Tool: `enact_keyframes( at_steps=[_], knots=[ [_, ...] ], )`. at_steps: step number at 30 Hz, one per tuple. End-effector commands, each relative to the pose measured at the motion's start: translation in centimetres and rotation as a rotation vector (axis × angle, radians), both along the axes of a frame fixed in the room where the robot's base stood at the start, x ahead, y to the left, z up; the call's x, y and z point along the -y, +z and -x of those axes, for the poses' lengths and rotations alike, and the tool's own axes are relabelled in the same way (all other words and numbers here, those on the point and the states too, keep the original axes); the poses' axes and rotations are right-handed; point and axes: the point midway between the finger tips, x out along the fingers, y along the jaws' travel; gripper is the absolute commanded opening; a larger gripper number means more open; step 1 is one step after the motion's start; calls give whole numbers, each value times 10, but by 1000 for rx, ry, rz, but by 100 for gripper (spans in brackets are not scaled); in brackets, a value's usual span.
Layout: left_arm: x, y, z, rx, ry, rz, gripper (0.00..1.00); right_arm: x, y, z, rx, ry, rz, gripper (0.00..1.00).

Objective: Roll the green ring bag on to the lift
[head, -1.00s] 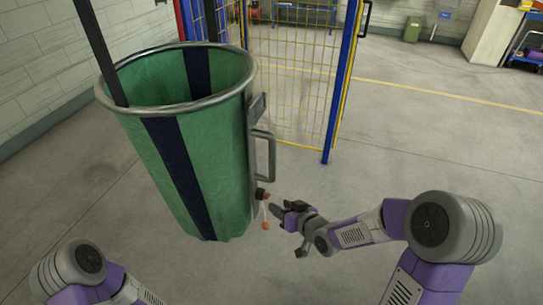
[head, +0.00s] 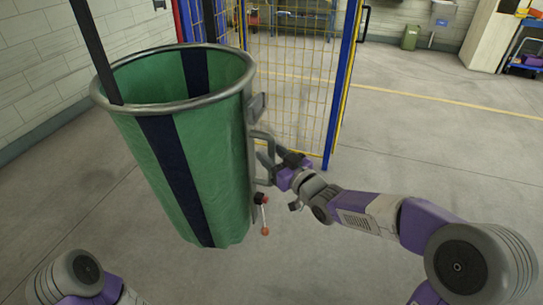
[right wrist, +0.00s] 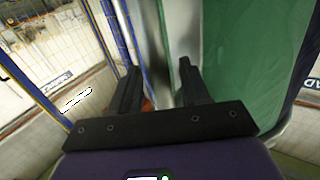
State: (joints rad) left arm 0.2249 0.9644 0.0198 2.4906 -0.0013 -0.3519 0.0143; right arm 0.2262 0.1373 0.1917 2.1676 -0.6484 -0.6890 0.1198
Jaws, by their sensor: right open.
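The green ring bag (head: 192,170) is a tall green bag with dark blue stripes, hung from a grey metal ring (head: 165,107). It stands upright at the left of the head view. A grey handle (head: 262,157) is on its right side, with a small lever with a red knob (head: 261,198) below. My right gripper (head: 272,166) is open at the handle; its fingers (right wrist: 157,85) point toward a pale upright bar in the right wrist view. I cannot tell whether they touch it. My left gripper is out of view. The lift is not clearly identifiable.
A yellow mesh fence with a blue post (head: 341,90) stands right behind the bag. A dark upright pole (head: 95,50) rises at the bag's left. A green bin (head: 411,37) and a cabinet (head: 490,38) are far back. The floor at right is clear.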

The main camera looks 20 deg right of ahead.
Motion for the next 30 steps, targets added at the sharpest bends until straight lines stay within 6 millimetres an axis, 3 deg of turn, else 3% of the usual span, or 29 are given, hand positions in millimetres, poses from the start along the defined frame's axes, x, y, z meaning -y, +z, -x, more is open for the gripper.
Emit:
enact_keyframes(
  at_steps=[9, 18, 30],
  knots=[
    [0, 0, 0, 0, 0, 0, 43, -1, 0, -3, -1, 0, 0, 44],
    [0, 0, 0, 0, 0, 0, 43, -1, 0, -3, -1, 0, -1, 0],
    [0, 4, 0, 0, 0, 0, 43, 4, 1, -10, -1, -1, -1, 0]
  ],
)
